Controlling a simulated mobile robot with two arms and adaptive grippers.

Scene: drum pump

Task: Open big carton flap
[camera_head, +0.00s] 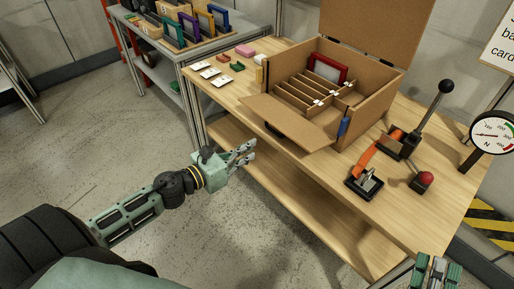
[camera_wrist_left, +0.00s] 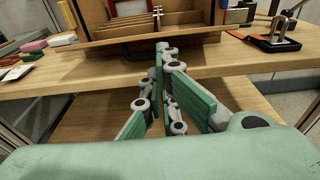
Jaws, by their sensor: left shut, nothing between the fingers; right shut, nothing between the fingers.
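The big carton (camera_head: 377,105) stands on the wooden workbench. Its large back flap (camera_head: 375,28) stands up, and its front flap (camera_head: 290,122) is folded outward and slopes toward the bench's front edge. Inside are cardboard dividers and a red frame (camera_head: 327,68). My left gripper (camera_head: 249,153) is shut and empty, in front of the bench edge, left of and below the front flap and apart from it. In the left wrist view its fingertips (camera_wrist_left: 163,48) point toward the carton. My right gripper (camera_head: 436,268) is shut and empty at the bottom right, partly cut off.
Right of the carton are an orange-handled clamp (camera_head: 366,160), a black lever (camera_head: 440,100), a red knob (camera_head: 426,179) and a dial gauge (camera_head: 490,135). Small blocks and white cards (camera_head: 208,72) lie left of it. A lower shelf (camera_head: 290,190) runs under the bench top.

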